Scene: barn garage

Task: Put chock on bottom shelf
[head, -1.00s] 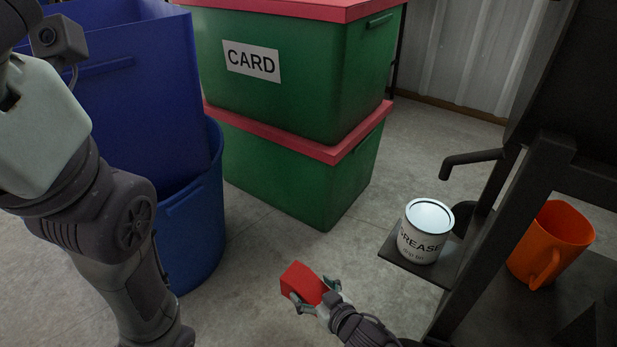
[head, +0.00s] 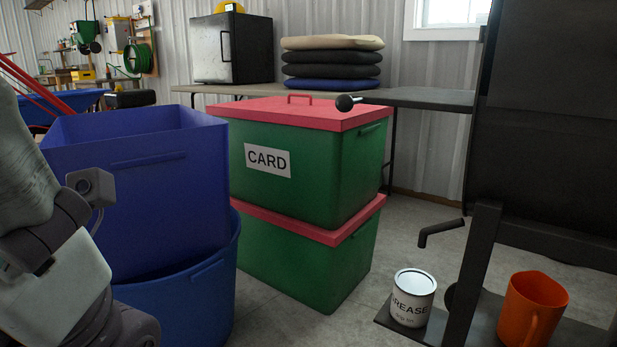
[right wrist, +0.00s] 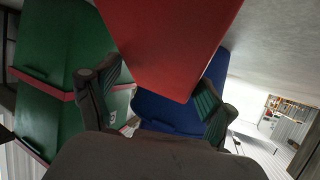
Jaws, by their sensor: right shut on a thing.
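The red chock (right wrist: 175,40) fills the upper middle of the right wrist view. My right gripper (right wrist: 163,85) is shut on it, with a finger at each side. In the head view, neither the chock nor the right gripper shows. A dark shelf (head: 384,316) sits low on the black rack at the right. A white grease can (head: 413,298) stands at its left end, and an orange jug (head: 530,310) stands farther right. The lower part of the rack is cut off by the picture edge. My left arm shows at the left, but its gripper is out of view.
Two stacked green crates (head: 300,255) with red lids stand in the middle. Blue bins (head: 150,220) stand left of them. A bench (head: 430,97) with several cushions and a black cabinet runs along the back wall. A dark crank handle (head: 440,232) juts left from the rack.

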